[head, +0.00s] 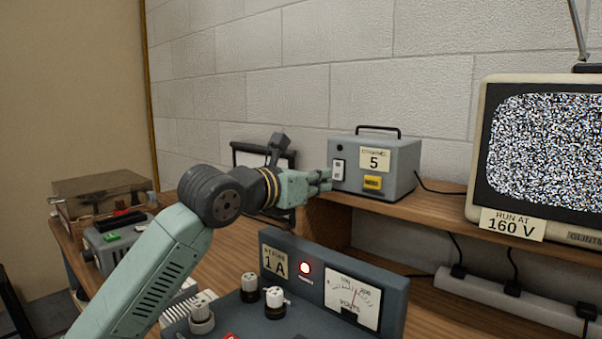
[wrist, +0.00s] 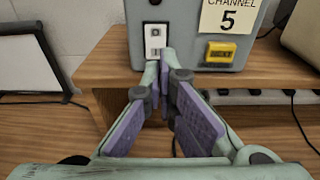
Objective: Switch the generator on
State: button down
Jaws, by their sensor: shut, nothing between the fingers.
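A grey box with a black top handle and a "CHANNEL 5" label, which looks like the generator (head: 400,165), stands on the raised wooden shelf. It also shows in the wrist view (wrist: 185,20). On the left of its front is a white switch plate (wrist: 155,36) with a dark marking, and on the right a yellow label or part (wrist: 221,52). My gripper (head: 328,181) is shut and empty, in front of the switch plate. In the wrist view its fingertips (wrist: 165,55) overlap the plate's lower edge. I cannot tell whether they touch it.
A television (head: 545,150) with a static-filled screen and a "RUN AT 160 V" tag stands on the right. Below is a blue-grey meter panel (head: 385,255) with a lit red lamp and knobs. A power strip (head: 490,300) lies lower right. A dark-framed panel (wrist: 32,60) stands left.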

aim_at(338, 178)
jog(key=shift+p+x, duration=0.55)
jog(key=shift+x, duration=1.25)
jog(key=b, duration=0.1)
jog(key=f+b, duration=0.1)
jog(key=b, duration=0.1)
jog(key=shift+w+d+t, duration=0.15)
jog(key=shift+w+t, duration=0.05)
jog(key=shift+t, duration=0.1)
jog(key=t+h+b, duration=0.1)
jog(key=b, duration=0.3)
jog(key=shift+w+d+f+b, duration=0.1)
jog(key=shift+w+f+b, duration=0.1)
jog(key=shift+b, duration=0.2)
jog(key=shift+r, duration=0.5)
jog(key=shift+s+f, duration=0.1)
jog(key=shift+f, duration=0.05)
